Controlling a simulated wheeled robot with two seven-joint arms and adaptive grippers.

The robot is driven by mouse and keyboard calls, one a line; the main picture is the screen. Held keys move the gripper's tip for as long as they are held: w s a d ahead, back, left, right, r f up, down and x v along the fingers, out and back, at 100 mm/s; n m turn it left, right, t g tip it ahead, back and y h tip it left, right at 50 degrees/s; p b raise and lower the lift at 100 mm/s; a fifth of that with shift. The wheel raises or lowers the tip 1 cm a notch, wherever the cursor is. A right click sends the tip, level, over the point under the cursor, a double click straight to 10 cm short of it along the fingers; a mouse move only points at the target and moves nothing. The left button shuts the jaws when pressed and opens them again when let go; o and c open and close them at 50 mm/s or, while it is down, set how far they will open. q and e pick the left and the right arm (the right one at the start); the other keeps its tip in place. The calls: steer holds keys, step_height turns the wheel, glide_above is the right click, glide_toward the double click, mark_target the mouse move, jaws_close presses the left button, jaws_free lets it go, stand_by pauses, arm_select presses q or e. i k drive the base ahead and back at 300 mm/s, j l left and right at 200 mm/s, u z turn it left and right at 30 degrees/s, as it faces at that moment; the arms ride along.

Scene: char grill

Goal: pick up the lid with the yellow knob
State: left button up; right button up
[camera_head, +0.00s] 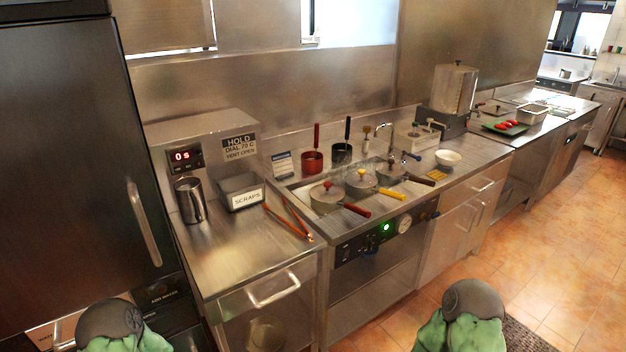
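The lid with the yellow knob (361,178) is a grey round lid. It sits on the middle pan of a row in the grill counter, and a yellow handle (392,194) sticks out to the right. Neither gripper shows; only green and dark parts of my arms appear at the bottom edge, well apart from the lids.
A white bowl (447,158) is to the right. At left are a scraps bin (240,181), a metal jug (188,203) and tongs (290,218). The floor in front is clear.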

mark_target(361, 179)
steer(key=i+l+u, duration=0.1)
steer(key=u, duration=0.3)
steer(key=l+u, duration=0.25)
steer(key=u, duration=0.15)
steer(key=i+l+u, duration=0.1)
steer(key=l+u, duration=0.15)
steer(key=u, duration=0.15)
steer(key=l+u, duration=0.2)
steer(key=u, duration=0.2)
